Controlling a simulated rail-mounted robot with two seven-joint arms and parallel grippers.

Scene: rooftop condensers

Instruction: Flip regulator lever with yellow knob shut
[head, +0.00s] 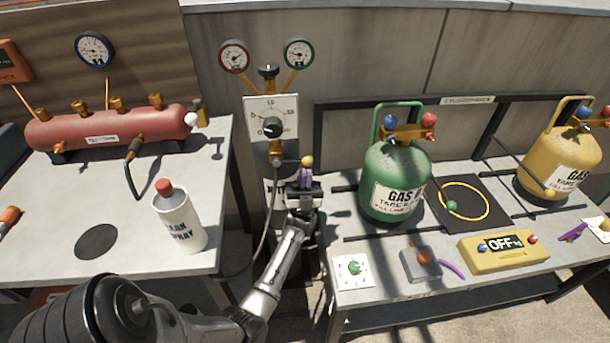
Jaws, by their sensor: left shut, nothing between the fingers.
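The regulator (270,112) stands on the wall between the two benches, with a white dial plate, a black knob and two round gauges above it. Its lever with the yellow knob (307,161) sticks out to the right below the dial plate, roughly level. My left gripper (306,177) is shut and empty, right below the yellow knob. I cannot tell whether its fingertips touch the knob or lever. The gripper partly hides what lies behind it. My right gripper is not in view.
A green gas bottle (394,182) stands close right of my left gripper, and a yellow one (558,160) farther right. A yellow box reading OFF (503,249) lies on the right bench. A spray can (180,220) and a red tank (110,130) are on the left bench.

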